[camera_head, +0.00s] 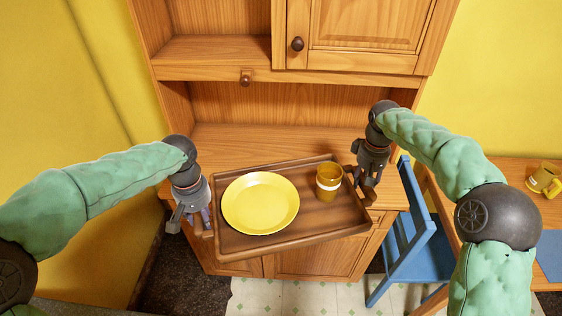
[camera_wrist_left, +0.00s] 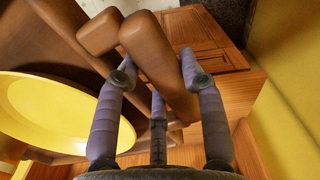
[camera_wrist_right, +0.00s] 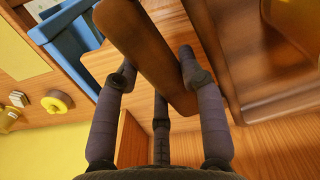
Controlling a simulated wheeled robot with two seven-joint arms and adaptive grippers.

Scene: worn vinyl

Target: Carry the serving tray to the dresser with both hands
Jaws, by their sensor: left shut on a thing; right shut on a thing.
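The brown wooden serving tray (camera_head: 318,222) is held in front of the wooden dresser (camera_head: 240,139), its near edge toward me. It looks slightly tilted in the head view. A yellow plate (camera_head: 260,202) lies on its left part and a yellow-brown cup (camera_head: 328,183) stands upright on its right part. My left gripper (camera_head: 190,217) is shut on the tray's left handle, seen between the fingers in the left wrist view (camera_wrist_left: 158,65). My right gripper (camera_head: 368,190) is shut on the right handle, seen in the right wrist view (camera_wrist_right: 150,55). The tray hides part of the dresser's front.
The dresser's counter behind the tray looks clear, with an upper cabinet (camera_head: 365,30) above it. A blue chair (camera_head: 415,240) stands close on the right, beside a wooden table (camera_head: 510,195) with a yellow mug (camera_head: 544,180). Yellow walls flank the dresser.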

